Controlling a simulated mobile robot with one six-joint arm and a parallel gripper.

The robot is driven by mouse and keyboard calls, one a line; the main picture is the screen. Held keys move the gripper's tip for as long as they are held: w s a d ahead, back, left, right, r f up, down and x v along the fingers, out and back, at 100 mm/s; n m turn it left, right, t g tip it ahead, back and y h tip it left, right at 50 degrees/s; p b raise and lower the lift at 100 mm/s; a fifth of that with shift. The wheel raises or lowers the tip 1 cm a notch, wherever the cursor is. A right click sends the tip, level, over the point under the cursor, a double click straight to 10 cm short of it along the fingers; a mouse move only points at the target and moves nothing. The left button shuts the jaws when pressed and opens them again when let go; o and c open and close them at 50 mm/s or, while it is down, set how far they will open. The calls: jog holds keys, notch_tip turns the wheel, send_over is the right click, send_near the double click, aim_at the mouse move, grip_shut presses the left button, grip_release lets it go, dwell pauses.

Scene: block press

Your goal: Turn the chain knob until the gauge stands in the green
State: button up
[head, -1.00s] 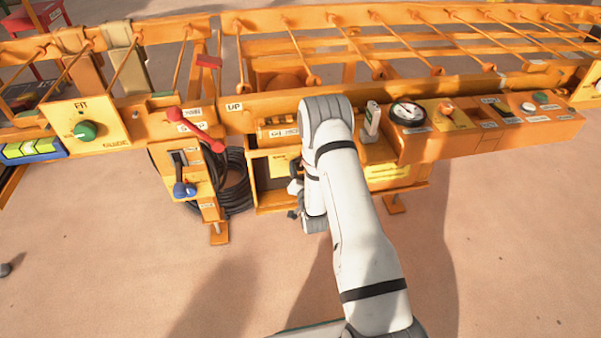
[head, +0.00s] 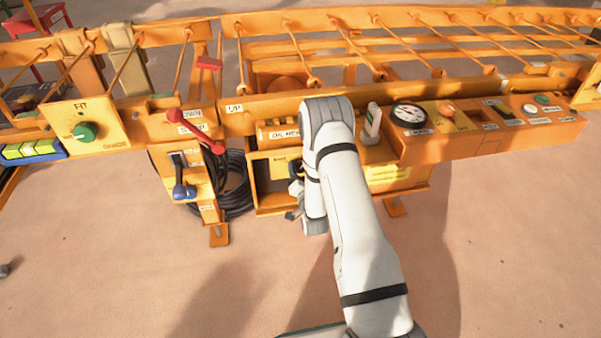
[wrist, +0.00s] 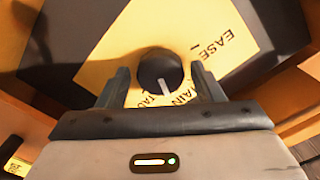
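The chain knob (wrist: 160,72) is black and round with a pale pointer line. It sits on a yellow plate (wrist: 120,58) lettered "EASE" on one side and partly hidden words on the other. My gripper (wrist: 161,82) is open, with one finger on each side of the knob; gaps show, so it is not clamped. In the head view my gripper (head: 295,205) is beside the orange panel, mostly hidden by my arm, and the knob is not visible there. The gauge (head: 409,113) is a round white dial with a dark rim; its needle is too small to read surely.
A green knob (head: 85,131), a red-handled lever (head: 203,133) and a blue-handled lever (head: 184,191) are to the left. Black hose (head: 236,187) is coiled beside my gripper. An orange knob (head: 446,109) stands right of the gauge. The floor in front is clear.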

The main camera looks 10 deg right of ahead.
jog(key=shift+o, duration=0.6)
jog(key=shift+s, duration=0.1)
jog(key=s+p, duration=0.2)
jog(key=s, duration=0.5)
jog(key=shift+s, duration=0.3)
jog(key=shift+s, duration=0.1)
